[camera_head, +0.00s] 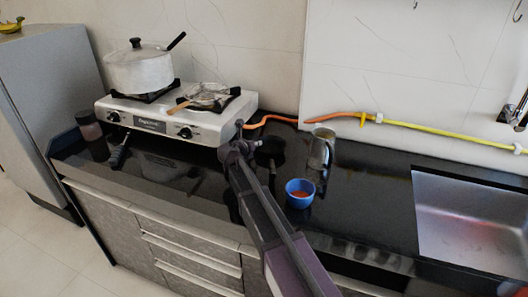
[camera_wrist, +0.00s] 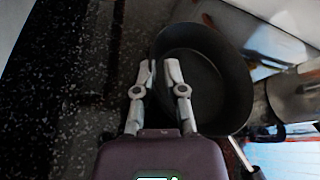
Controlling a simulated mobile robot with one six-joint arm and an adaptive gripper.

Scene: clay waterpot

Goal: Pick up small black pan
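The small black pan (camera_head: 270,150) sits on the dark counter just right of the stove. In the wrist view the pan (camera_wrist: 222,72) is seen from above, empty, with its handle pointing to the lower right. My gripper (camera_head: 232,149) is at the pan's left side in the head view. In the wrist view my gripper (camera_wrist: 160,66) has its two fingertips a small gap apart at the pan's near-left rim. The right finger overlaps the pan and the left finger is at or just outside the rim. I cannot tell whether either finger touches it.
A metal pot (camera_head: 320,150) stands close to the pan's right. A blue bowl (camera_head: 300,200) is in front. The stove (camera_head: 200,126) with a lidded pot (camera_head: 140,72) is behind left. An orange-yellow hose (camera_head: 430,127) runs along the wall; the sink (camera_head: 470,235) is right.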

